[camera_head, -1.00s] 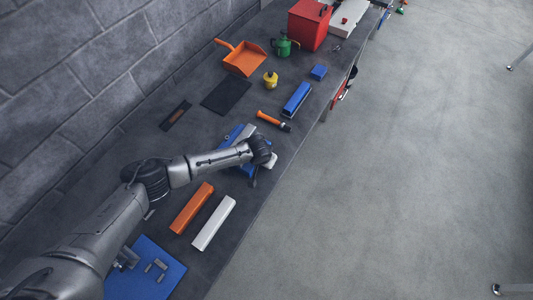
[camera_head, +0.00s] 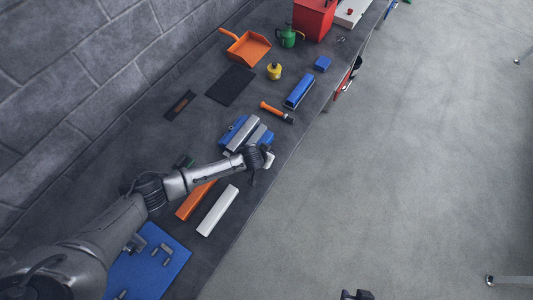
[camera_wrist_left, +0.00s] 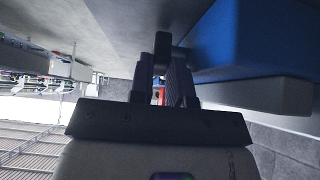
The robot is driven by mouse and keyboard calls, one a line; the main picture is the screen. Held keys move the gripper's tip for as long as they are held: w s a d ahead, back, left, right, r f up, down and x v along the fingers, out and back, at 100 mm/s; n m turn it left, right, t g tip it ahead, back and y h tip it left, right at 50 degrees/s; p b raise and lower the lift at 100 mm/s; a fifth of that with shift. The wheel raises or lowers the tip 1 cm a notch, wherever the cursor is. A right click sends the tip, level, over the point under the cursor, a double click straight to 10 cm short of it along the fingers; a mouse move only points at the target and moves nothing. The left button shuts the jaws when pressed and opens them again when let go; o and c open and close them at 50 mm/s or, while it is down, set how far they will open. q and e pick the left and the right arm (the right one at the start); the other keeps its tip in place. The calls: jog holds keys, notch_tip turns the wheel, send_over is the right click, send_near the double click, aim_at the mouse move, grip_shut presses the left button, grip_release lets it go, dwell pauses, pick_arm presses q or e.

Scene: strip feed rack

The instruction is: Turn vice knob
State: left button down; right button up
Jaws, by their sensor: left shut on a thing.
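The blue and grey vice (camera_head: 236,136) sits on the dark bench in the head view. My left gripper (camera_head: 262,158) is at its near right end, with the fingers mostly hidden by the wrist. In the left wrist view, the vice's blue body (camera_wrist_left: 265,35) fills the upper right. My left gripper (camera_wrist_left: 163,68) is shut on a dark piece, seemingly the vice knob (camera_wrist_left: 163,42), at the fingertips. A small dark shape at the bottom edge of the head view seems to be the tip of my right gripper (camera_head: 357,295); its jaws are unclear.
An orange bar (camera_head: 196,200) and a white bar (camera_head: 217,211) lie nearer on the bench, beside a blue mat (camera_head: 150,265). Beyond the vice are an orange-handled tool (camera_head: 275,112), a blue block (camera_head: 299,92) and a yellow bottle (camera_head: 274,71). A block wall borders the left.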

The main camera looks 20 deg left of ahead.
pick_arm(q)
jog(key=c, duration=1.4)
grip_release()
jog(key=shift+o, duration=0.2)
jog(key=shift+w, duration=0.1)
